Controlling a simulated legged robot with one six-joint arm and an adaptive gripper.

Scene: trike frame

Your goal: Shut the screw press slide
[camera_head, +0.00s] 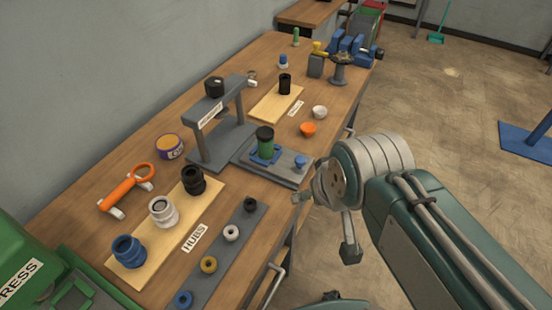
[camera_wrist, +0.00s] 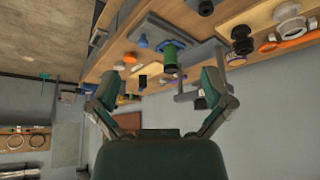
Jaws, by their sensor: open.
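The grey screw press (camera_head: 240,112) stands on the workbench, with a black knob (camera_head: 214,86) on top. Its slide (camera_head: 287,172) is drawn out toward the bench's front edge. On the slide, a black-topped green cylinder (camera_head: 265,146) sits in a blue holder, and a blue knob (camera_head: 300,162) is near the outer end. My gripper (camera_head: 325,226) is open and empty beyond the front edge, just right of the slide and apart from it. In the wrist view, the blue knob (camera_wrist: 143,41) and green cylinder (camera_wrist: 173,53) appear beyond the spread fingers.
A board of hubs (camera_head: 163,211) and a grey strip of rings (camera_head: 231,233) lie nearer. An orange-handled tool (camera_head: 124,190) and a purple tin (camera_head: 169,147) lie left. Open floor lies right.

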